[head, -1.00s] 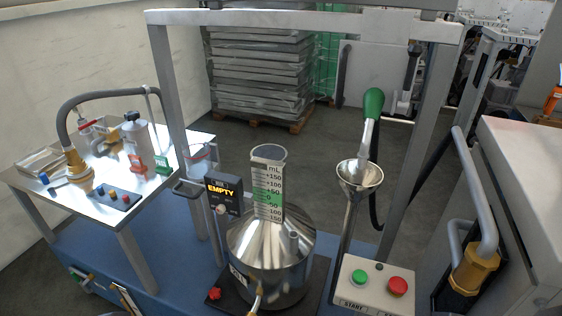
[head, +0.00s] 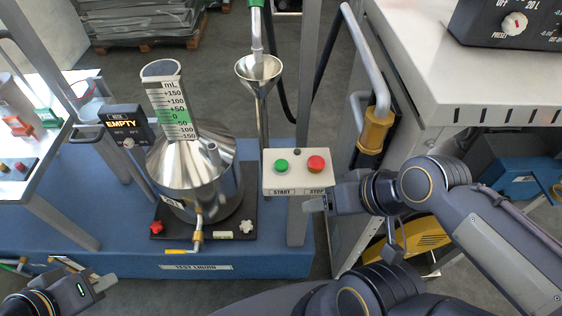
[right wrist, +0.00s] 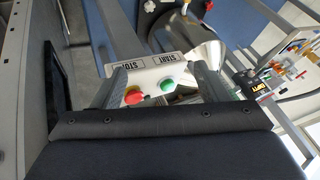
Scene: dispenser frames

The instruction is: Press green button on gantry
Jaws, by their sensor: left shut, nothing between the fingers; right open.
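The green button (head: 281,166), over the word START, sits on a pale control box (head: 298,183) on the gantry post. The red button (head: 317,164), over STOP, is to its right. My right gripper (head: 318,203) is in front of the box's lower right corner, nearer the red button's side. In the right wrist view my right gripper (right wrist: 163,75) is open and empty, with the green button (right wrist: 167,86) and red button (right wrist: 133,96) showing between its fingers. My left gripper (head: 98,287) is shut and empty at the lower left, far from the box.
A steel vessel (head: 190,185) with a measuring scale stands left of the box, beside a display reading EMPTY (head: 124,130). A steel funnel (head: 259,72) is behind the box. A white cabinet (head: 450,75) and a hose with a brass fitting (head: 376,130) are at right.

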